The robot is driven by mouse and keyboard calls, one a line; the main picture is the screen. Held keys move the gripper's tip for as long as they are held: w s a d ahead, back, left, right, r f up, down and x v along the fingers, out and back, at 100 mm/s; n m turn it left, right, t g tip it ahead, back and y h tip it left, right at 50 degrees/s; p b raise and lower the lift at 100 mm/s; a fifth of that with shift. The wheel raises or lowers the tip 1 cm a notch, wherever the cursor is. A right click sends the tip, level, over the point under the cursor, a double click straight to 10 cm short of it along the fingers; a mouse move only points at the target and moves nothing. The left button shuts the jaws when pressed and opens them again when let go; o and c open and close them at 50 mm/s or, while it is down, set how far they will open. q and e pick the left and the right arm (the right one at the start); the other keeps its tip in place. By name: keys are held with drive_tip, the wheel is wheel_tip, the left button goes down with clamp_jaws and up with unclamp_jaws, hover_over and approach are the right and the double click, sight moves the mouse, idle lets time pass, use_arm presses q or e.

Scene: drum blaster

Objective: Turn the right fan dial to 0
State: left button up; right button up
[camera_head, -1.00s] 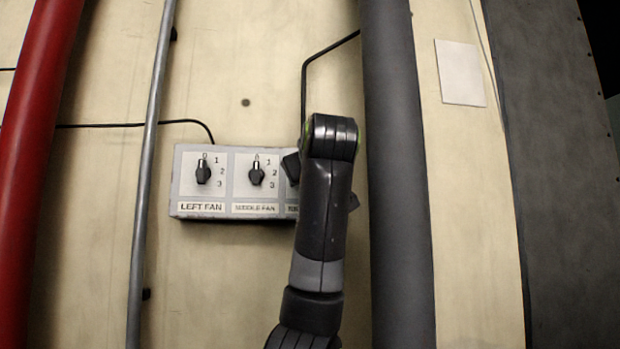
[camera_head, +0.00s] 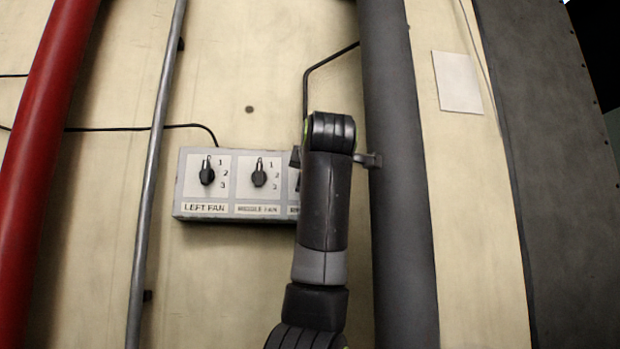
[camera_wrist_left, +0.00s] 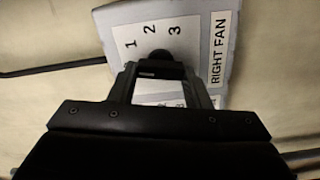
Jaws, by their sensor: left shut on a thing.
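The control box (camera_head: 180,205) on the wall carries a left fan dial (camera_head: 207,172) and a middle fan dial (camera_head: 259,174), both pointing up. My left arm (camera_head: 323,205) covers the box's right end, hiding the right fan dial in the head view. In the left wrist view, the plate with the RIGHT FAN label (camera_wrist_left: 219,48) shows the numbers 1, 2 and 3. My left gripper (camera_wrist_left: 160,70) is shut on the dark right fan dial (camera_wrist_left: 159,56). The 0 mark and the dial's exact pointing are hidden. My right gripper is not in view.
A thick grey pipe (camera_head: 396,200) runs down the wall just right of my left arm. A thin grey pipe (camera_head: 154,180) and a red pipe (camera_head: 45,150) stand left of the box. A black cable (camera_head: 312,80) runs above the box.

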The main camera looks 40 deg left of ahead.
use_arm(q)
drive_tip(key=shift+n, duration=1.1)
drive_tip(key=o, duration=1)
drive_tip(key=b+v, duration=0.6)
drive_tip(key=v, duration=1.1)
drive_tip(key=shift+d, duration=0.2)
